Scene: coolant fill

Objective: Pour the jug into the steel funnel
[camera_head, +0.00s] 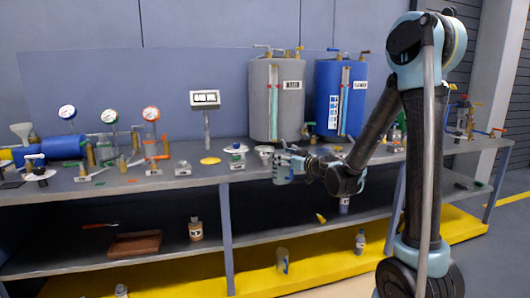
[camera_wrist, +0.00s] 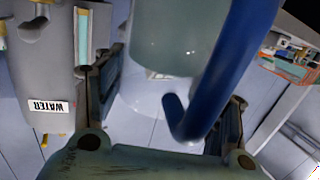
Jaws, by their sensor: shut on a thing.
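My gripper (camera_head: 298,164) is in front of the bench edge, below the grey tank, in the head view. In the wrist view its two fingers (camera_wrist: 168,108) stand either side of the blue handle (camera_wrist: 213,75) of a translucent jug (camera_wrist: 172,38).
A grey tank (camera_head: 262,100) and a blue tank (camera_head: 325,110) stand behind on the bench (camera_head: 215,175). Gauges (camera_head: 109,116), valves and a blue cylinder (camera_head: 62,147) are at left. A display (camera_head: 205,98) stands on a post.

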